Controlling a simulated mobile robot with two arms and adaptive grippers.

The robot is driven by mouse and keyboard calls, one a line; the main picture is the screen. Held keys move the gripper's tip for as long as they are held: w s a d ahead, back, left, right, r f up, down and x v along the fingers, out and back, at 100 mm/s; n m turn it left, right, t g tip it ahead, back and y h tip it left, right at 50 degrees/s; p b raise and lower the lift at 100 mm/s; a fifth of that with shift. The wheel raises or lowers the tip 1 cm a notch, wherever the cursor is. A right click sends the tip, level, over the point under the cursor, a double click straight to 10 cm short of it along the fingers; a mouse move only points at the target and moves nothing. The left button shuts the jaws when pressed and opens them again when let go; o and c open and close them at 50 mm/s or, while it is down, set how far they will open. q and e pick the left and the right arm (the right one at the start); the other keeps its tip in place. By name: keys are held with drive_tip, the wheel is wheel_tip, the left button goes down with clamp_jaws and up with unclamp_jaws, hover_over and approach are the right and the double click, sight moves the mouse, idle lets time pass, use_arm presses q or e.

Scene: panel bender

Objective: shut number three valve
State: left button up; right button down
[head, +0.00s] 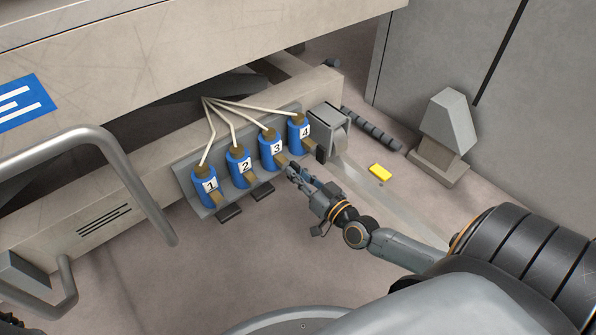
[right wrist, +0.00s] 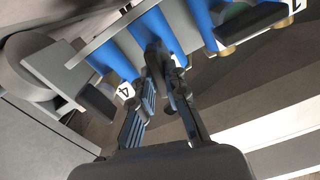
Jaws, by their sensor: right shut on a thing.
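Four blue valves with numbered white labels stand in a row on a grey bracket (head: 184,178). The number three valve (head: 270,150) is third from the left, between number two (head: 238,166) and number four (head: 298,134). My right gripper (head: 292,170) is at the front of number three, shut on its lever, which the fingers mostly hide. In the right wrist view, the gripper (right wrist: 158,62) is closed in front of the middle blue body (right wrist: 152,30), with the "4" label (right wrist: 124,90) to its left. My left gripper is not in view.
Dark lever ends of number one (head: 229,213), number two (head: 262,191) and number four (head: 320,154) stick out nearby. White hoses (head: 226,104) rise behind the valves. A yellow block (head: 380,172) lies on the floor at right. A bent grey rail (head: 110,150) is at left.

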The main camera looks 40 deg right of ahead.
drive_tip(key=shift+d+f+m+p, duration=0.15)
drive_tip(key=shift+m+p, duration=0.75)
drive_tip(key=shift+m, duration=2.85)
drive_tip(key=shift+d+f+m+p, duration=0.15)
drive_tip(key=shift+m+p, duration=0.7)
drive_tip(key=shift+m, duration=2.9)
drive_tip(key=shift+a, duration=0.1)
drive_tip(key=c, duration=1.4)
unclamp_jaws()
drive_tip(key=shift+o, duration=0.2)
